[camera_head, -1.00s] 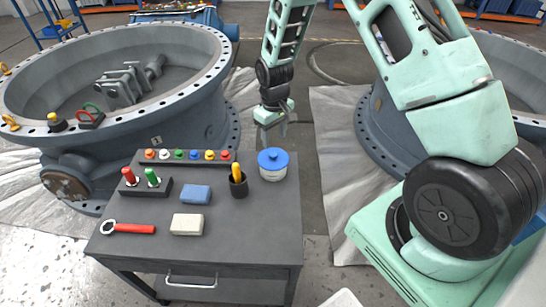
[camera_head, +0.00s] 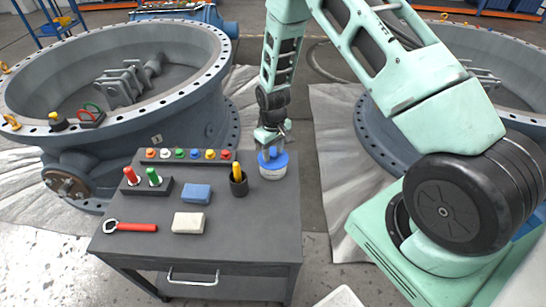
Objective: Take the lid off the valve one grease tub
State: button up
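The grease tub (camera_head: 273,173) is a small white pot with a blue lid (camera_head: 281,163). It stands at the back right of the dark tool cart. My gripper (camera_head: 271,152) points down directly over the tub, with its fingertips at the lid's top. The gripper covers much of the lid and hides its knob. At this size I cannot tell whether the fingers are open or shut, or whether they touch the lid. The lid appears to sit on the tub.
The dark cart (camera_head: 215,237) also carries a black cup (camera_head: 238,187) with a yellow-handled tool close left of the tub, a blue block (camera_head: 196,193), a pale block (camera_head: 188,222), a red wrench (camera_head: 135,227) and a row of coloured knobs. Large valve bodies (camera_head: 190,115) stand behind.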

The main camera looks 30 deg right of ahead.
jog(key=c, duration=0.7)
